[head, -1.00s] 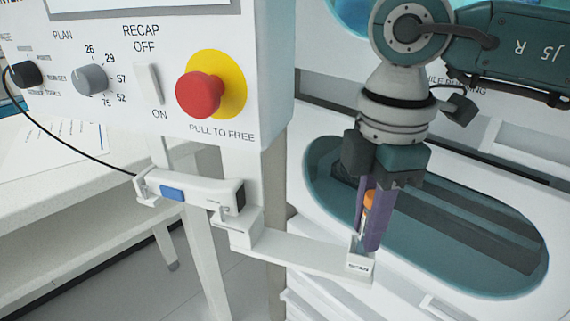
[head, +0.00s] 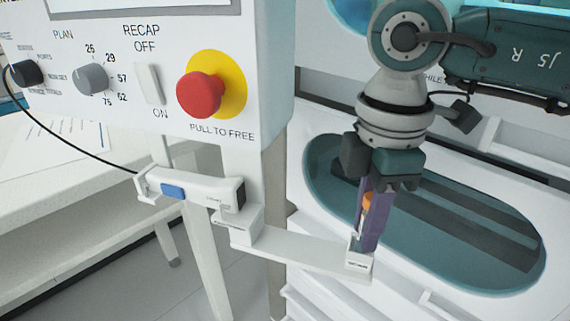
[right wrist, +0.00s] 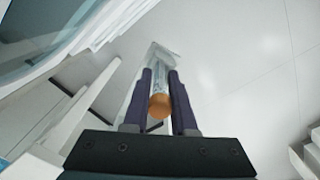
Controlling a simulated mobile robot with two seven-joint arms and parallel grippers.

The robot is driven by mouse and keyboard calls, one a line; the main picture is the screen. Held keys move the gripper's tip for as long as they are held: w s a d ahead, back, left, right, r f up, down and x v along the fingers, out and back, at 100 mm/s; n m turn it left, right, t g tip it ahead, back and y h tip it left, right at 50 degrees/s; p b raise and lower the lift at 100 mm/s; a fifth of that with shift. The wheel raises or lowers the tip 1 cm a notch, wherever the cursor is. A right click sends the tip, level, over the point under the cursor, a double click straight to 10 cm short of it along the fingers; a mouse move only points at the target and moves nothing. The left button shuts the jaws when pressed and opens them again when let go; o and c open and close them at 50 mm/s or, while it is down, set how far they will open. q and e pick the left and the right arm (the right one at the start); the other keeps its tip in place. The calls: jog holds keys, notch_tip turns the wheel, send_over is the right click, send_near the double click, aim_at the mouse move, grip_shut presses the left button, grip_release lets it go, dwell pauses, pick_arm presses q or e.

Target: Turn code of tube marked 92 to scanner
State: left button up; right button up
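A tube with an orange cap (head: 368,201) stands in the small white holder (head: 359,263) at the end of a white bracket arm. It also shows in the right wrist view (right wrist: 160,82), with its cap toward the camera. My right gripper (head: 370,235) points down with its purple fingers on both sides of the tube, closed against it. The white scanner (head: 205,189) with a blue button sits in a cradle left of the holder, its dark end toward the tube's side. The fingers hide much of the tube; I cannot read its number or see its code. My left gripper is not in view.
A control panel (head: 130,65) with knobs, a switch and a red stop button (head: 200,95) stands above the scanner. A machine with an oval teal recess (head: 480,235) lies behind and right of my right gripper. A white table (head: 60,175) is at left.

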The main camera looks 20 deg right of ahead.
jog(key=o, duration=0.5)
notch_tip(320, 180, up, 10)
dwell(0.5)
